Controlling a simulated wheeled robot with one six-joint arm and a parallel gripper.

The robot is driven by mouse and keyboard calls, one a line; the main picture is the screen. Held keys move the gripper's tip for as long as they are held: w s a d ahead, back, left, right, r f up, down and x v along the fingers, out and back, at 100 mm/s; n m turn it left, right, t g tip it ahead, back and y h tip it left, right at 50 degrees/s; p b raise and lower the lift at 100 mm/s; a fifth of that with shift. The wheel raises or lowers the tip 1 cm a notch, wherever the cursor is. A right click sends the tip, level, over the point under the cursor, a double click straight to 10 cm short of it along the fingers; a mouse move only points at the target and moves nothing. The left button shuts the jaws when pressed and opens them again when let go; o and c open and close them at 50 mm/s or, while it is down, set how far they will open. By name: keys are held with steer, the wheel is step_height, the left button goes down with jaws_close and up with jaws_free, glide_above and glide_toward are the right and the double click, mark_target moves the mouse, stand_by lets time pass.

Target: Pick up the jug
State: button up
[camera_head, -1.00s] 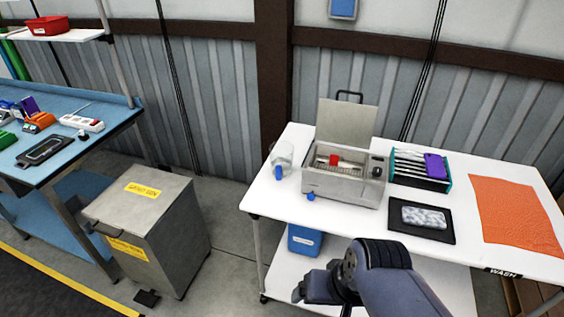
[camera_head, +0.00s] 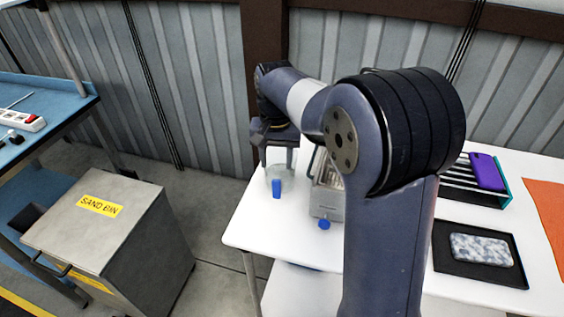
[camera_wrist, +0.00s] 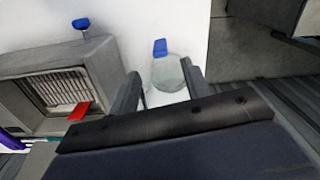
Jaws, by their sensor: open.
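The jug (camera_head: 278,172) is a clear, see-through vessel with a blue handle, standing on the white table (camera_head: 250,225) near its left edge. In the wrist view the jug (camera_wrist: 169,74) shows between my fingers, its blue handle facing away from my palm. My gripper (camera_head: 277,158) is open, pointing down over the jug; it also shows in the wrist view (camera_wrist: 160,83). The fingers lie on either side of the jug in the picture. I cannot tell whether they touch it or how far down they reach. The jug's upper part is partly hidden.
A steel cleaning bath (camera_wrist: 108,62) with a basket and a red item stands beside the jug; my arm hides most of it in the head view. A black tray (camera_head: 480,280) with a patterned item and a rack (camera_head: 470,185) stand right. A sand bin (camera_head: 110,235) stands left.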

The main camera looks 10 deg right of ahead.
mark_target(275, 174)
steer(key=f, duration=0.4)
steer(key=w+f, duration=0.1)
steer(key=shift+a+f, duration=0.15)
steer(key=shift+f, duration=0.25)
steer(key=f, duration=0.2)
steer(key=f+p, duration=0.1)
steer(key=f, duration=0.1)
steer(key=shift+s, duration=0.35)
steer(key=shift+f, duration=0.65)
steer(key=shift+c, duration=0.5)
jaws_close()
